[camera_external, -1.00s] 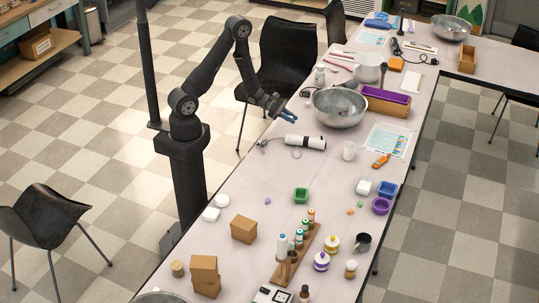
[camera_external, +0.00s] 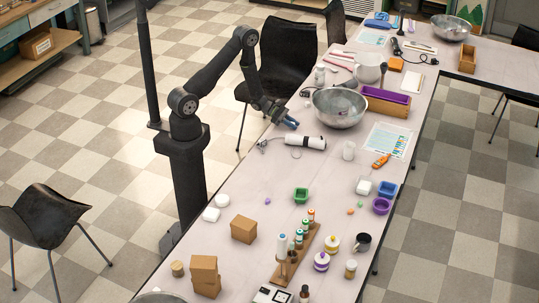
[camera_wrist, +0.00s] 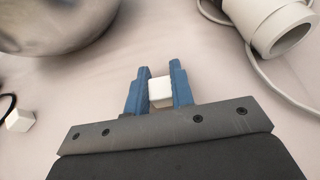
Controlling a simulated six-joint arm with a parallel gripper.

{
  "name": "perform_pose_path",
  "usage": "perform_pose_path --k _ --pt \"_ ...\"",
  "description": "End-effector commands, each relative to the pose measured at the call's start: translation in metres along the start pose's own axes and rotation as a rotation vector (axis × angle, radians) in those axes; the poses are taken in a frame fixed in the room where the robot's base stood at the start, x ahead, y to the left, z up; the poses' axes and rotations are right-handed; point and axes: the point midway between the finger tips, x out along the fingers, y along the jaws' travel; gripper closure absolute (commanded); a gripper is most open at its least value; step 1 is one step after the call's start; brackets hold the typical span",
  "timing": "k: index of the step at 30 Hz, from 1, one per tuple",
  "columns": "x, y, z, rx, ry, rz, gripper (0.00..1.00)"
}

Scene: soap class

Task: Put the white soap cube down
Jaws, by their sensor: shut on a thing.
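My gripper (camera_external: 290,123) is over the near-left part of the table, between the large metal bowl and the white cylindrical appliance. In the wrist view, its blue fingers (camera_wrist: 160,90) are shut on the white soap cube (camera_wrist: 160,92), one finger on each side. The cube's lower part is hidden, and I cannot tell whether it touches the table. In the external view the fingers hide the held cube. A second small white cube (camera_wrist: 19,119) lies on the table at the left of the wrist view.
The metal bowl (camera_external: 338,108) stands close by and also shows in the wrist view (camera_wrist: 55,25). The white appliance (camera_external: 304,142) lies with its cord on the other side; its end shows in the wrist view (camera_wrist: 275,25).

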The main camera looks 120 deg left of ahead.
Motion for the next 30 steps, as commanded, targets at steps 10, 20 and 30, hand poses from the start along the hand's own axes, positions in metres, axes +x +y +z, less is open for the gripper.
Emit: perform_pose_path --k 10,20,30 --pt "0.001 0.000 -0.002 0.000 0.000 0.000 0.57" --pt "0.000 0.000 0.000 0.000 0.000 0.000 0.57" --pt "-0.058 0.002 0.000 -0.001 0.000 0.006 0.57"
